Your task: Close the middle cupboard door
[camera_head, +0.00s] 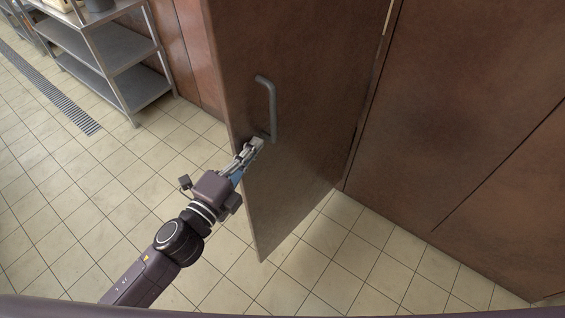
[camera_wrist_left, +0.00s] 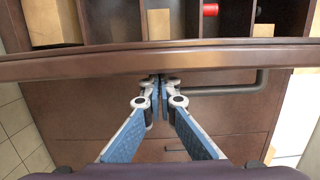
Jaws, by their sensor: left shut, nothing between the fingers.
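The brown cupboard door (camera_head: 300,60) stands swung open, out from the cupboard front, in the head view. Its grey bar handle (camera_head: 271,105) is on the face turned to me. My left gripper (camera_head: 257,143) is at the handle's lower end, close to the door's free edge. In the left wrist view its blue-padded fingers (camera_wrist_left: 160,88) are shut with nothing between them, beside the handle (camera_wrist_left: 230,88) and in front of the door's face (camera_wrist_left: 90,105). I cannot tell whether the fingertips touch the door. My right gripper is not in view.
Brown cupboard panels (camera_head: 470,110) fill the right. A steel shelf rack (camera_head: 115,50) stands at upper left, near a floor drain (camera_head: 50,90). The tiled floor (camera_head: 90,200) is clear around the door. Beyond the door's edge, the left wrist view shows compartments holding boxes (camera_wrist_left: 55,22) and a red item (camera_wrist_left: 210,10).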

